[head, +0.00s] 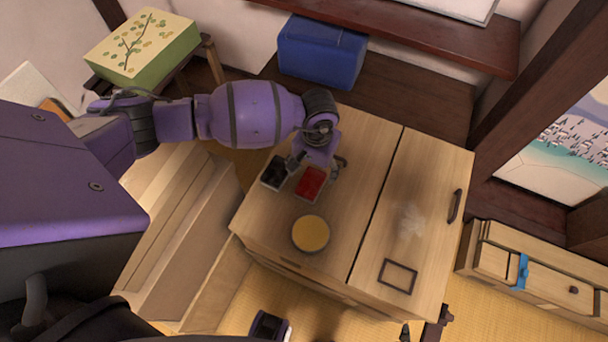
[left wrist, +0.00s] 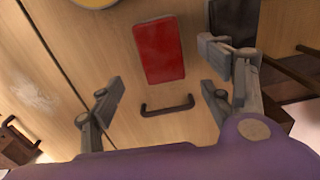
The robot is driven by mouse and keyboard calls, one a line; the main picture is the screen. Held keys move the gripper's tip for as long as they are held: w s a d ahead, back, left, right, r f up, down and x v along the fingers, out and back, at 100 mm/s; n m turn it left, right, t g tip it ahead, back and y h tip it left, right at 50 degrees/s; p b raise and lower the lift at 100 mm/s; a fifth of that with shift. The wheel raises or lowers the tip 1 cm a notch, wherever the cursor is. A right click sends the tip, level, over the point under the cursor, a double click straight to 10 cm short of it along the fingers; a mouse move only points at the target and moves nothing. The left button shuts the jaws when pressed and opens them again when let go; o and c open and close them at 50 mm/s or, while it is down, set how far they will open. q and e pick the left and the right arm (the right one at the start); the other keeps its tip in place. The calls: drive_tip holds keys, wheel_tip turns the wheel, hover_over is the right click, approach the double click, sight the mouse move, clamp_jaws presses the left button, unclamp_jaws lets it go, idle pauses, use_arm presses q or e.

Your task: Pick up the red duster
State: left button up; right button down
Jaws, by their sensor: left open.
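The red duster (head: 311,183) lies flat on the wooden cabinet top, beside a black duster of similar shape (head: 274,172). My left gripper (head: 315,165) is over the cabinet at the far end of the red duster. In the left wrist view the red duster (left wrist: 160,50) lies ahead of the fingers. My left gripper (left wrist: 161,92) is open and empty there, with one finger on each side of the duster's line. The fingers are apart from it.
A round yellow item (head: 310,234) sits on the cabinet (head: 362,190) near the red duster. A dark handle (left wrist: 167,105) shows between my fingers in the left wrist view. A blue box (head: 321,52) stands behind. The cabinet's right part holds a dark frame (head: 398,264).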

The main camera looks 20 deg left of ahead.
sight(311, 182)
use_arm(q)
drive_tip(key=f, duration=0.7)
drive_tip(key=shift+s+a, duration=0.2)
drive_tip(key=shift+s, duration=0.2)
drive_tip(key=c, duration=1.3)
